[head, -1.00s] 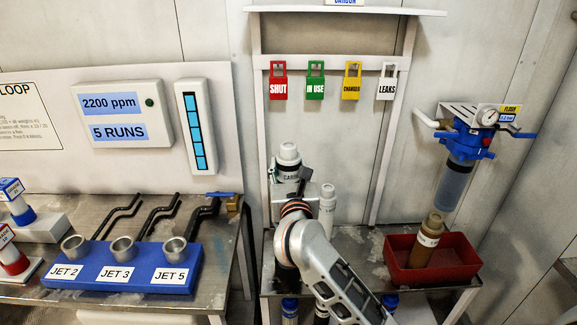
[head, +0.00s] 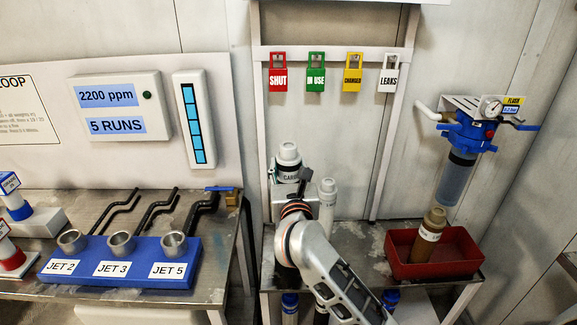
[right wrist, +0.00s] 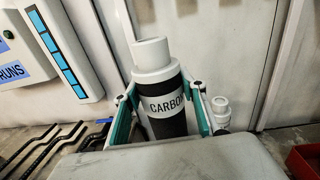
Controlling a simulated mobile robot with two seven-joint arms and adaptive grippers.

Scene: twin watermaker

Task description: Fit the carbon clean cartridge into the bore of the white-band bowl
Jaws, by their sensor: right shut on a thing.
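The carbon cartridge (head: 288,154) is dark with a white cap and a white label reading CARBON. My right gripper (right wrist: 165,95) is shut on it, with green-edged fingers on either side. The cartridge (right wrist: 163,88) stands nearly upright in the right wrist view, and its lower end is hidden. In the head view my right arm covers much of the grip. I cannot make out a bowl with a white band for sure. A clear blue-grey bowl (head: 455,180) hangs under the blue filter head (head: 468,132) at the right. My left gripper is not in view.
A brown cartridge (head: 430,232) leans in the red tray (head: 407,271) on the right of the bench. A white cartridge (head: 328,198) stands behind my arm. Blue-capped items (head: 290,302) sit below the bench top. A blue JET block (head: 120,281) is on the left bench.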

